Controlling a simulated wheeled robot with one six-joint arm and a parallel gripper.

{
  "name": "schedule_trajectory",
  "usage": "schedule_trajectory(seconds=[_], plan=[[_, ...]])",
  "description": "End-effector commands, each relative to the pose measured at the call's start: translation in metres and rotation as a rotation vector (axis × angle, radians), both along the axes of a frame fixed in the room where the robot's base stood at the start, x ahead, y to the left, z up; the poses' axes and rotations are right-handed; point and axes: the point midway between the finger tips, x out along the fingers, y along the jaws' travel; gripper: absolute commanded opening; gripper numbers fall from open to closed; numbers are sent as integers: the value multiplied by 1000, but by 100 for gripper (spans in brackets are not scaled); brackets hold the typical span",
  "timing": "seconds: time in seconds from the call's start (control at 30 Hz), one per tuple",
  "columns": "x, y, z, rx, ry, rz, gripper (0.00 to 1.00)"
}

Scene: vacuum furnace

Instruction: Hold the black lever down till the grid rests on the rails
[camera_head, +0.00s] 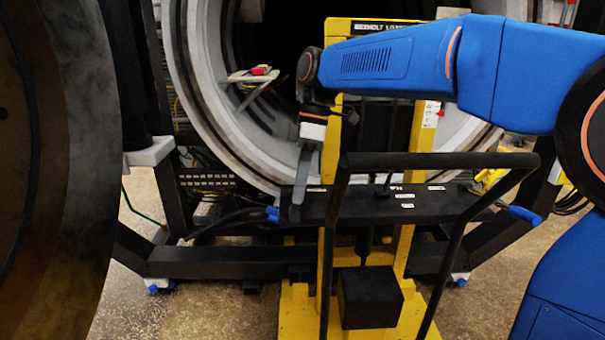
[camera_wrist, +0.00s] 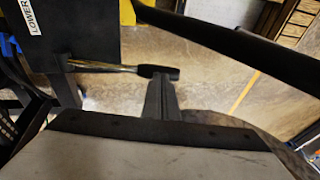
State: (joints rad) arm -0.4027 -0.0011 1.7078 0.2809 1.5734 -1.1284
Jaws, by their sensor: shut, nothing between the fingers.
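The black lever (camera_wrist: 160,72) shows in the wrist view as a metal rod with a black grip, sticking out from a black panel beside a "LOWER" label. My gripper (camera_wrist: 157,88) is shut, with its fingertips at the black grip; I cannot tell whether they press on it. In the head view my gripper (camera_head: 298,192) points down at the left end of the loader's black panel (camera_head: 350,206). The lever is not clear there. I cannot make out the grid or the rails in either view.
The yellow loader (camera_head: 412,245) has a black push handle (camera_head: 440,160) in front of the panel. The round furnace mouth (camera_head: 190,75) stands open behind it, with a pale flat piece (camera_head: 240,77) bearing coloured things. A large round door (camera_head: 60,170) fills the left.

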Motion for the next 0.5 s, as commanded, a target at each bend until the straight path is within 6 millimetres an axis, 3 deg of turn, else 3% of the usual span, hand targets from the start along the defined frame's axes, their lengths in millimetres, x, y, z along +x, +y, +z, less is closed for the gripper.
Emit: schedule_trajectory(seconds=[0.5], plan=[[-2, 1, -6, 0, -5, 0, 0]])
